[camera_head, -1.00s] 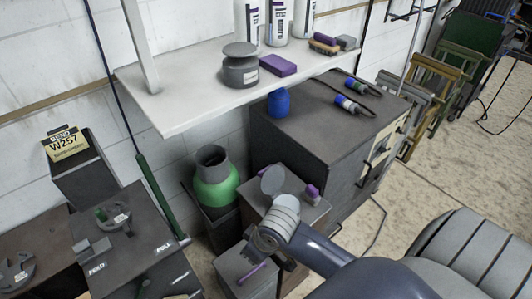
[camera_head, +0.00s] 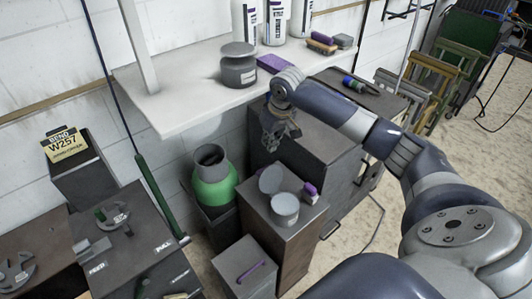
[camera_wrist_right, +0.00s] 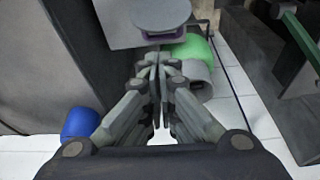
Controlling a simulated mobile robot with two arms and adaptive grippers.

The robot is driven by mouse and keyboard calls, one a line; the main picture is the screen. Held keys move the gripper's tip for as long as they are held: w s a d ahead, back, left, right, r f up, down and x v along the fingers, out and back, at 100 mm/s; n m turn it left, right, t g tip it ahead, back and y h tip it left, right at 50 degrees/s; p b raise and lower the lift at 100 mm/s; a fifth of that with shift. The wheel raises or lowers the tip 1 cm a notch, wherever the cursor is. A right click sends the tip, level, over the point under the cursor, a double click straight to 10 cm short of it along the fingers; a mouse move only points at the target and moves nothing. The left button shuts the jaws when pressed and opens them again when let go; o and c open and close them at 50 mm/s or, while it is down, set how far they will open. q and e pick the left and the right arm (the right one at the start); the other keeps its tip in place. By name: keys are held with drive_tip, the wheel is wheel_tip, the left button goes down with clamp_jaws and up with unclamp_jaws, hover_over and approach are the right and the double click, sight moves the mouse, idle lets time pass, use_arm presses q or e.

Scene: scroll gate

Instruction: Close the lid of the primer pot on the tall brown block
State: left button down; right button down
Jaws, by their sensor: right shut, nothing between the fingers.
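The primer pot (camera_head: 285,208) is a small grey cylinder on top of the tall brown block (camera_head: 290,247). Its round grey lid (camera_head: 271,180) stands raised and tilted at the pot's back left side, so the pot is open. In the right wrist view, a grey disc (camera_wrist_right: 160,13) at the top edge looks like this lid. My right gripper (camera_head: 272,142) is above and behind the pot, in front of the dark cabinet, apart from the lid. In the wrist view its fingers (camera_wrist_right: 157,65) are together and empty. My left gripper is not in view.
A purple item (camera_head: 310,192) stands beside the pot. A green jug (camera_head: 213,188) is left of the block, and a lower grey block (camera_head: 245,270) is in front. The white shelf (camera_head: 180,112) holds a larger grey pot (camera_head: 239,68). A blue jar (camera_wrist_right: 80,124) shows in the wrist view.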

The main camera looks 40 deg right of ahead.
drive_tip(key=p, duration=0.2)
hover_over(264, 168)
wheel_tip(264, 168, down, 8)
drive_tip(key=shift+d+f, duration=0.1)
drive_tip(key=shift+f, duration=0.55)
